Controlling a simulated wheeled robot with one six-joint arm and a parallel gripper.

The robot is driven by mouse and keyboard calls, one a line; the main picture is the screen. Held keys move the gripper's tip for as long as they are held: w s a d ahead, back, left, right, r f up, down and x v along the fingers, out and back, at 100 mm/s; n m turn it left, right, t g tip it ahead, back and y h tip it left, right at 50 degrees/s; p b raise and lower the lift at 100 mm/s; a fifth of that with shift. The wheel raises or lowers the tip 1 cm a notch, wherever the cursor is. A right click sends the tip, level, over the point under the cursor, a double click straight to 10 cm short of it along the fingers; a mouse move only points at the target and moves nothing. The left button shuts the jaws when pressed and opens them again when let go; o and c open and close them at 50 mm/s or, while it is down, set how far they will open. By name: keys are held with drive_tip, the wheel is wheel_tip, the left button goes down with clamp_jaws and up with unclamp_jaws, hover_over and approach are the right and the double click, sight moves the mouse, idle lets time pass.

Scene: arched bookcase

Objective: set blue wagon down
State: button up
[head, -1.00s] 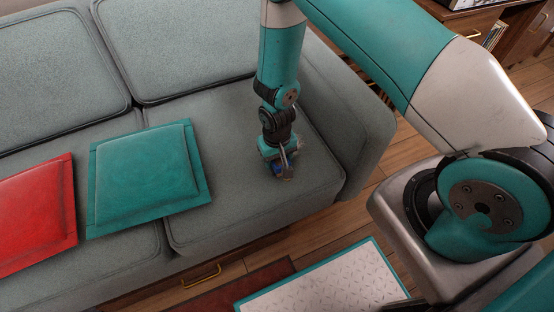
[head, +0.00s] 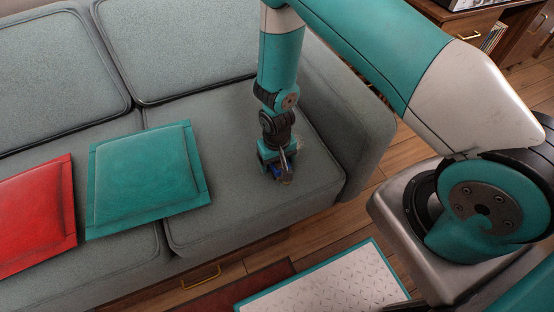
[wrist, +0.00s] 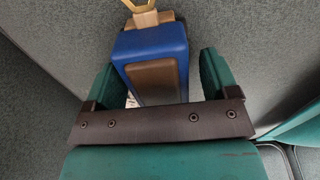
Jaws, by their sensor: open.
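The blue wagon (wrist: 150,50) has a blue body, a brown panel and a wooden, yellowish piece at its far end. It sits between the two teal fingers of my gripper (wrist: 156,78) in the wrist view. The fingers stand apart, with a clear gap on the right side and a narrower one on the left. In the head view, my gripper (head: 279,165) points down over the right seat cushion (head: 220,190) of the grey sofa. Only a small blue part of the wagon (head: 279,173) shows there, low at the cushion; my gripper hides most of it.
A teal pillow (head: 148,180) lies to the left on the sofa, with a red pillow (head: 35,215) beyond it. The sofa's armrest (head: 345,110) rises close on the right. The cushion between the teal pillow and my gripper is clear.

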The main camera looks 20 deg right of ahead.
drive_tip(key=s+a+r+n+y+p, duration=0.1)
drive_tip(key=s+a+r, duration=0.1)
drive_tip(key=r, duration=1.3)
drive_tip(key=s+a+r+n+y+p, duration=0.1)
drive_tip(key=s+a+r+n+y, duration=0.1)
drive_tip(key=r, duration=1.4)
drive_tip(key=s+r+n+y, duration=0.1)
drive_tip(key=s+r+n, duration=0.3)
drive_tip(key=s+r, duration=0.8)
drive_tip(key=shift+s+a+r, duration=0.3)
drive_tip(key=shift+s, duration=0.85)
